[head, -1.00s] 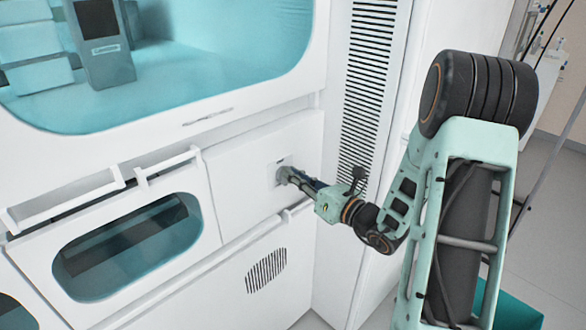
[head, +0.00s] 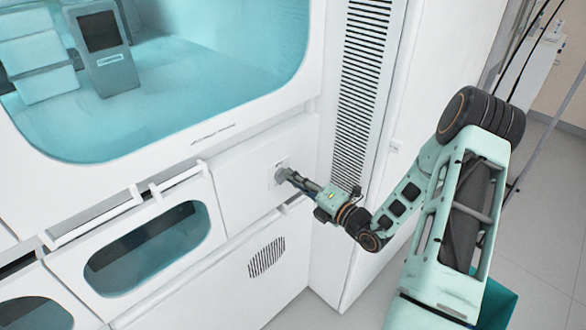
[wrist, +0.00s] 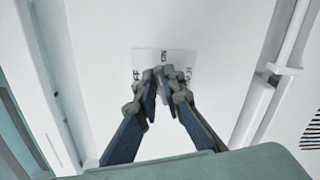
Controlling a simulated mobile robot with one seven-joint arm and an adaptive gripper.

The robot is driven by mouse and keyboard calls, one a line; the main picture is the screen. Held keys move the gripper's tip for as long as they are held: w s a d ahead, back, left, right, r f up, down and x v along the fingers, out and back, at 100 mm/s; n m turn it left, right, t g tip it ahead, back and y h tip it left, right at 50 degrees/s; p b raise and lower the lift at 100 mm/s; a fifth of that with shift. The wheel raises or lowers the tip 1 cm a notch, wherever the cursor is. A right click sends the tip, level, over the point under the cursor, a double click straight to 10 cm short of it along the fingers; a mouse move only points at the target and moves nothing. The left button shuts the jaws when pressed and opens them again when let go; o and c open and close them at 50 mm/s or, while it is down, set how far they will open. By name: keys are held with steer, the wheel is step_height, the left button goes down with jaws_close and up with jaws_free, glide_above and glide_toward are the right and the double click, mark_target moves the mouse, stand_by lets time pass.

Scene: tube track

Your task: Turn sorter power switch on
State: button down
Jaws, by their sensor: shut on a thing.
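The sorter power switch sits on a small pale plate (head: 272,178) on a white front panel of the machine. In the wrist view the plate (wrist: 140,62) carries small dark lettering around the fingertips, too small to read surely. My gripper (head: 283,175) reaches in from the right, its tips at the plate. In the wrist view the gripper fingers (wrist: 161,84) converge in front of the plate, closed on the switch. The fingers hide most of the switch, so its position cannot be told.
A teal window (head: 190,80) lies above the panel. A drawer front (head: 68,265) with a window and a rail handle (head: 95,222) is to the left. Vent slots (head: 267,257) lie below and a tall grille (head: 362,90) to the right. Open floor (head: 545,200) is at far right.

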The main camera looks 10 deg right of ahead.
steer(key=shift+f+m+p, duration=0.2)
steer(key=shift+m+p, duration=1.05)
steer(key=shift+m, duration=0.55)
steer(key=c, duration=2)
jaws_free()
steer(key=shift+c, duration=0.2)
steer(key=v, duration=1.2)
steer(key=shift+f, duration=0.1)
